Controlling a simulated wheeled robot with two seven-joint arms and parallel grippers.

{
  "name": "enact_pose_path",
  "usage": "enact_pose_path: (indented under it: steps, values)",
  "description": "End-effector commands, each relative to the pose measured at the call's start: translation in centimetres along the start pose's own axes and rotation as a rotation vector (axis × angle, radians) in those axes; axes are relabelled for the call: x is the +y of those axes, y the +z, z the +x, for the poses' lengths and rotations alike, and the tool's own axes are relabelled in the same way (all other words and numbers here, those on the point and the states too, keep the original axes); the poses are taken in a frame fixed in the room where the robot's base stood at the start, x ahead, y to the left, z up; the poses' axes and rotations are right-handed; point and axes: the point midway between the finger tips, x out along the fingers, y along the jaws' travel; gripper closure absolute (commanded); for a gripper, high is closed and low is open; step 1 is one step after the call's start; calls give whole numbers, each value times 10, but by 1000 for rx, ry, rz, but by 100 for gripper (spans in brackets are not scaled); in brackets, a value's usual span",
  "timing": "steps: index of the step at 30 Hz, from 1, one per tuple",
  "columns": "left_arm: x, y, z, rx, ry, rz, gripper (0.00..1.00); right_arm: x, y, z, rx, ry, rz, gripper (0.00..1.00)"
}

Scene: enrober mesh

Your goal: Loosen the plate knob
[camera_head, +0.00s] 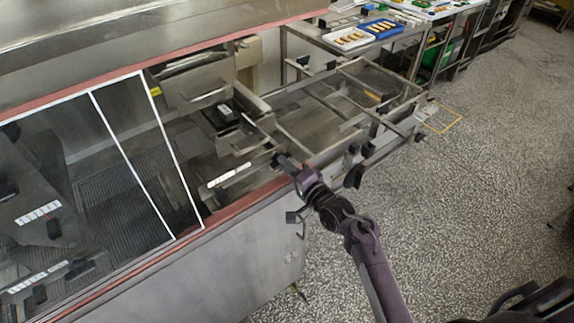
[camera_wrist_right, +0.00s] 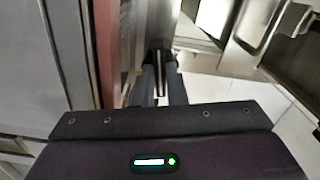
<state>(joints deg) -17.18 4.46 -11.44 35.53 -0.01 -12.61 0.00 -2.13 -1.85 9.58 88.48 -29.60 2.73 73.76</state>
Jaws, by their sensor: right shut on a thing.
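My right gripper (camera_head: 281,160) reaches in from the lower right to the front edge of the steel machine. In the right wrist view its fingers (camera_wrist_right: 162,78) are close together and shut on a small dark thing (camera_wrist_right: 158,55), which I take to be the plate knob. The fingers hide most of it, so I cannot tell how far it is turned. In the head view a dark bit of it (camera_head: 275,159) shows at the fingertips. My left gripper is not in view.
Other black knobs (camera_head: 353,177) sit along the front rail, right of my gripper. The open steel frame (camera_head: 345,85) extends behind. A glazed guard (camera_head: 120,150) stands at left. A table with a white tray (camera_head: 351,40) and blue tray (camera_head: 380,28) is at the back. Speckled floor (camera_head: 450,200) is clear at right.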

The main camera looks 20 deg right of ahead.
Motion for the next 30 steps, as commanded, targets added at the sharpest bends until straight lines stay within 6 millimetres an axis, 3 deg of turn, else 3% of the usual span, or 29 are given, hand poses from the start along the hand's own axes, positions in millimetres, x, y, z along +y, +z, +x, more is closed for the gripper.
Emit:
enact_pose_path:
  steps: [12, 30]
  values:
    - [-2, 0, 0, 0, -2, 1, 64, 1, 1, -1, -3, 2, -360, 100]
    - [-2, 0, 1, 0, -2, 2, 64, 1, 0, 0, -3, 2, -488, 100]
